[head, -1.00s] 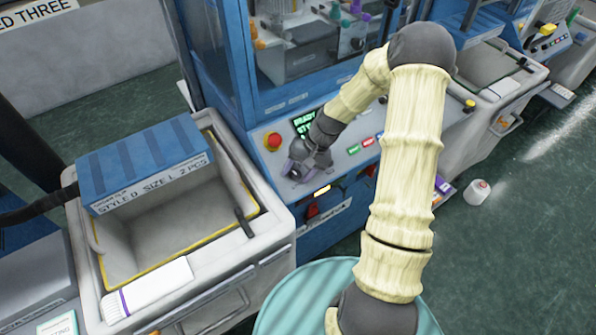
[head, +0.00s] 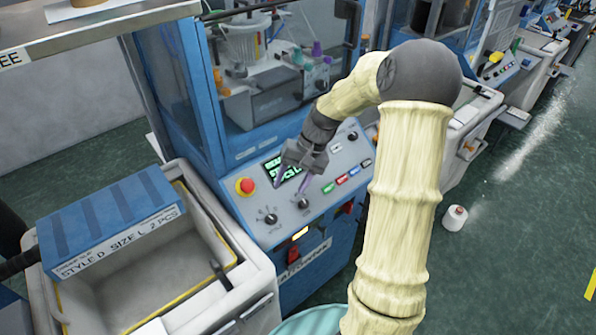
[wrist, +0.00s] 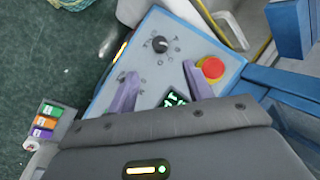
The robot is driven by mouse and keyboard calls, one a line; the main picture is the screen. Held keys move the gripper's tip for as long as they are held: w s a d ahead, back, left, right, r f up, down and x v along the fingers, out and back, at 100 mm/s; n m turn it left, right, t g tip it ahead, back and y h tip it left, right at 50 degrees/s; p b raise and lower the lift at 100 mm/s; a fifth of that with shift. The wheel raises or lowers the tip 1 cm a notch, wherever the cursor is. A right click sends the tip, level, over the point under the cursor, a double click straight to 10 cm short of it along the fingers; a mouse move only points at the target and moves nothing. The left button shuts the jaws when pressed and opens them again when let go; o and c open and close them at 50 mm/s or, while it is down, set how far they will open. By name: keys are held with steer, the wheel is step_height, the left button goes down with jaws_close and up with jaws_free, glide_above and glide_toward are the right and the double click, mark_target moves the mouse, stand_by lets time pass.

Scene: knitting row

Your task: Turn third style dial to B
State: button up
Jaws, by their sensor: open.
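The blue-edged control panel (head: 325,195) carries several dark dials with marks around them. The left dial (head: 267,217) sits below the red button; it also shows in the wrist view (wrist: 160,44), beyond my fingers. Another dial (head: 302,203) lies to its right, close to my right finger. The green-lit screen (head: 283,165) is partly covered by my gripper. My gripper (head: 292,187) is open and empty above the panel, its two purple fingers apart; they also show in the wrist view (wrist: 160,88). The dial letters are too small to read.
A red button (head: 246,186) stands up at the panel's left. Coloured buttons (head: 342,182) lie right of the dials. A white spool (head: 455,217) is on the floor right.

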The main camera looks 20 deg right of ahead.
steer(key=v, duration=0.4)
steer(key=shift+a, duration=0.1)
stand_by(0.3)
steer(key=s+a+n+t+h, duration=0.1)
steer(key=s+a+n+h, duration=0.1)
steer(key=s, duration=0.5)
steer(key=s+a+f+n+t+h, duration=0.1)
steer(key=s+a+h, duration=0.2)
steer(key=s, duration=0.5)
steer(key=shift+s+a+f+n+t, duration=0.2)
steer(key=shift+s+a+n+t, duration=0.15)
steer(key=shift+a, duration=0.55)
steer(key=shift+w, duration=0.1)
